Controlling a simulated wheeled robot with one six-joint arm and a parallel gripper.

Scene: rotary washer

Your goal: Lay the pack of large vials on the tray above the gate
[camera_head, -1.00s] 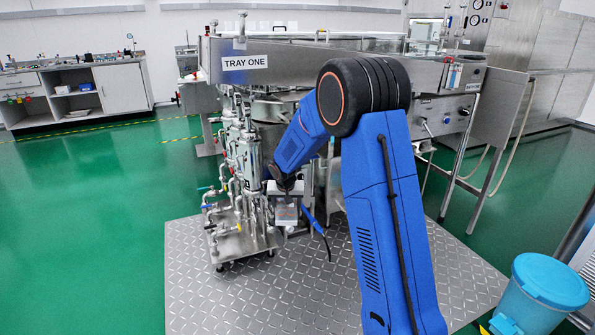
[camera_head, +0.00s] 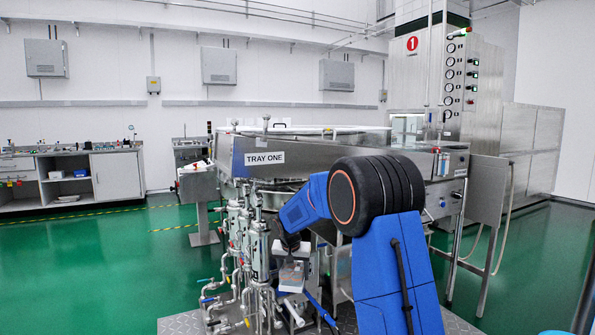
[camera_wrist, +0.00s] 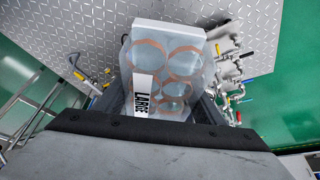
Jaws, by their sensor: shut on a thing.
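The pack of large vials (camera_wrist: 172,72) is a clear pack with several round vial ends, a white edge and a strip marked LARGE, in the wrist view. My gripper (camera_wrist: 163,108) is shut on it, a finger at each side. In the head view the pack (camera_head: 291,277) hangs below my gripper (camera_head: 291,252), in front of the machine and lower than its top. The steel body with the sign TRAY ONE (camera_head: 264,158) stands behind my arm. The tray's surface and the gate cannot be made out from here.
Pipes and valves (camera_head: 240,260) stand close left of the pack, and also show at the right of the wrist view (camera_wrist: 228,75). A metal floor plate (camera_wrist: 85,35) lies below. A steel cabinet with gauges (camera_head: 440,75) rises at back right. Green floor is clear at left.

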